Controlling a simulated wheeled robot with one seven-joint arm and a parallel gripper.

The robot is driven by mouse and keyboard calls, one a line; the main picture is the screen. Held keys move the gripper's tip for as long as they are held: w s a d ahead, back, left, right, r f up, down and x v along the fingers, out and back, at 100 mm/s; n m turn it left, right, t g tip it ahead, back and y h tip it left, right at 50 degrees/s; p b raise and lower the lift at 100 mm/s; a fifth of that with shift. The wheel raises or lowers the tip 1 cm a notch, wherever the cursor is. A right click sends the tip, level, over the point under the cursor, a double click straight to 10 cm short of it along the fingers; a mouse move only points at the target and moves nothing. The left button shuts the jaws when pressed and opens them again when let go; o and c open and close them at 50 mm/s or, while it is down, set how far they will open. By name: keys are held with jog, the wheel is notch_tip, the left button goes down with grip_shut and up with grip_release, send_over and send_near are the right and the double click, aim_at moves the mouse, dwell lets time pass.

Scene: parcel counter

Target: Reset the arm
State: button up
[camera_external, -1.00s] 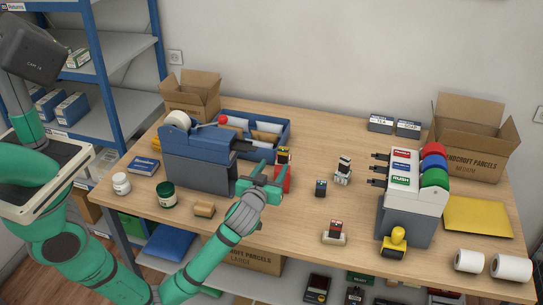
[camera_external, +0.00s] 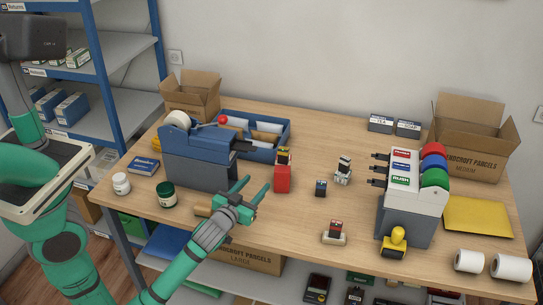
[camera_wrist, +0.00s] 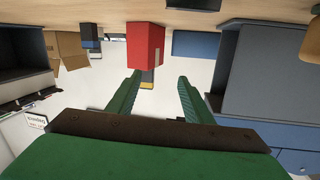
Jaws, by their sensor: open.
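My gripper (camera_external: 250,192) is open and empty above the front part of the wooden table (camera_external: 300,226), left of its middle. In the wrist view my gripper (camera_wrist: 158,80) shows two green fingers spread apart with nothing between them. A red block (camera_external: 282,180) stands on the table just beyond and right of the fingertips, apart from them, with a small dark and yellow item (camera_external: 284,156) behind or on top of it. The red block (camera_wrist: 146,45) also shows ahead of the fingers in the wrist view.
A blue-grey dispenser (camera_external: 205,160) stands left of my gripper. Small stamps (camera_external: 343,170) stand to the right, before a label machine (camera_external: 411,195). Open table lies between.

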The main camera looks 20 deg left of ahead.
aim_at(202, 209)
jog(key=shift+m+t+h, duration=0.3)
jog(key=shift+m+h, duration=0.5)
jog(key=shift+m, duration=0.1)
jog(key=s+a+f, duration=0.1)
jog(key=a, duration=0.1)
jog(key=s+a, duration=0.1)
jog(key=a, duration=0.1)
jog(key=s+a+f, duration=0.1)
jog(key=s+a, duration=0.1)
jog(key=shift+a+f, duration=0.1)
jog(key=shift+f, duration=0.25)
jog(key=shift+m+t+h, duration=0.3)
jog(key=shift+m+h, duration=0.3)
jog(key=shift+m, duration=0.1)
jog(key=s+a, duration=0.7)
jog(key=shift+a+f, duration=0.1)
jog(key=shift+f, duration=0.3)
jog(key=s+a+f+n+y, duration=0.2)
jog(key=s+a, duration=0.1)
jog(key=s, duration=0.4)
jog(key=s+a+f+n+g+y, duration=0.1)
jog(key=s+a, duration=0.3)
jog(key=s, duration=0.4)
jog(key=s+a+f+n+g+y, duration=0.1)
jog(key=s+a+f+n+y, duration=0.1)
jog(key=s, duration=0.6)
notch_tip(202, 209, down, 2)
jog(key=shift+a+f+n+y, duration=0.1)
jog(key=shift+a+n+y, duration=0.4)
jog(key=shift+a, duration=0.55)
